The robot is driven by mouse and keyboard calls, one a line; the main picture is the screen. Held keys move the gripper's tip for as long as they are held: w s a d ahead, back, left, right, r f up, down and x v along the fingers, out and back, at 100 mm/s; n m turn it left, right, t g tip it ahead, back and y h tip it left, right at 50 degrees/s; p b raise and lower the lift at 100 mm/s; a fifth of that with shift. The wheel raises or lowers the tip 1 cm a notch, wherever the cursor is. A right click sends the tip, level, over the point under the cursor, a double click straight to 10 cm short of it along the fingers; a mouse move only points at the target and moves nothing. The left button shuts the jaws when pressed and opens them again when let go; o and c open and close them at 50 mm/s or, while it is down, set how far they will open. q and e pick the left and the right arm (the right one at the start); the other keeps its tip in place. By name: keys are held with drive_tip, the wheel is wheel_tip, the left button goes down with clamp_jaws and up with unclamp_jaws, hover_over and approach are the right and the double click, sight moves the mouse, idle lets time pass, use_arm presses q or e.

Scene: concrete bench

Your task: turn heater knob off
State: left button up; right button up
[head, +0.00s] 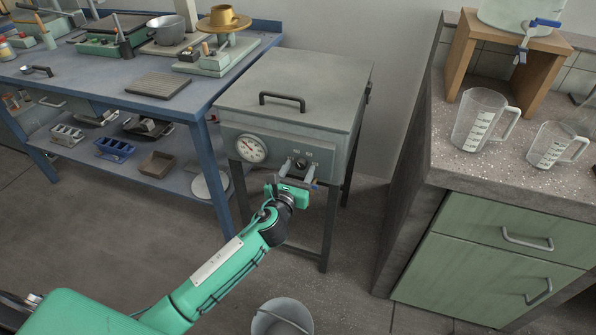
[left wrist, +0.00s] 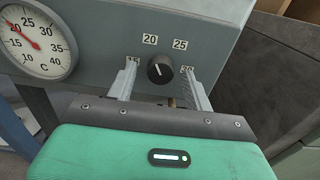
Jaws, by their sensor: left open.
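The heater (head: 290,93) is a grey box on dark legs, with a closed lid and a black handle. Its knob (left wrist: 160,69) is black and round with a pale pointer mark, on the front panel among labels reading 15, 20, 25 and 30. The knob also shows small in the head view (head: 301,163). My left gripper (head: 295,176) is at the front panel; in the left wrist view its two fingers (left wrist: 164,84) are apart, one on each side of the knob. I cannot tell whether they touch it. My right gripper is not in view.
A round dial gauge (head: 251,149) with a red needle sits left of the knob. A blue workbench (head: 232,88) with tools stands left, and a green-fronted counter (head: 490,185) with measuring jugs stands right. A bucket (head: 282,317) is on the floor below.

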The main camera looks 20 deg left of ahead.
use_arm(q)
drive_tip(key=c, duration=1)
